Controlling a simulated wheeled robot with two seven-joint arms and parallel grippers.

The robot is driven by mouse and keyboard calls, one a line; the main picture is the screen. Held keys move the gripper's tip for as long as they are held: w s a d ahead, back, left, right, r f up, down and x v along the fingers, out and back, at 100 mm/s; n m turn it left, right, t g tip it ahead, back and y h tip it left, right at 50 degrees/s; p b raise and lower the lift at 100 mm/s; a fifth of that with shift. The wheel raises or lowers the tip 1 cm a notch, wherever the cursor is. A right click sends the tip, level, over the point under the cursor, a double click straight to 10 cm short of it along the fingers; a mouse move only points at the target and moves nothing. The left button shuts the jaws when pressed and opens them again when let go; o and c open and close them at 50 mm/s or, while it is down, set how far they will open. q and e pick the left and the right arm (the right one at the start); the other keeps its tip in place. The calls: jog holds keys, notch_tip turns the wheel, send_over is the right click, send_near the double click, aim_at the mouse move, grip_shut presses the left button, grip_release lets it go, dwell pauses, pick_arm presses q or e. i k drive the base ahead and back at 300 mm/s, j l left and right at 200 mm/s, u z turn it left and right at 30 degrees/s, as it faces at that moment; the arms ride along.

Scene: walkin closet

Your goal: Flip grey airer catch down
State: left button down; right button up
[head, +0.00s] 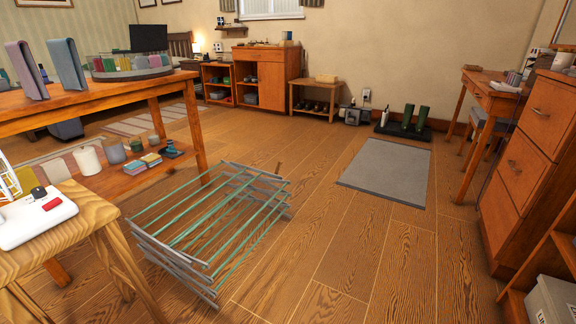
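A grey airer (183,262) with green rails stands low on the wooden floor in the middle of the head view. Its near end shows several grey bars close together, and its far end reaches toward the upper right. I cannot make out the catch clearly at this size. A small brown upright piece shows by the airer's far right corner; I cannot tell if it belongs to the airer. Neither of my grippers is in view.
A wooden table (115,92) with a lower shelf stands behind the airer on the left. A lighter wooden table (85,215) is at the near left. A grey mat (388,168) lies at the right, and a drawer cabinet (525,165) stands beyond it. The floor right of the airer is clear.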

aim_at(280, 163)
jog(key=i+l, duration=0.65)
jog(key=i+l+u, duration=0.1)
jog(key=i+l, duration=0.55)
jog(key=l, duration=0.15)
jog(key=i+l, duration=0.65)
jog(key=l+u, duration=0.05)
jog(key=l, duration=0.05)
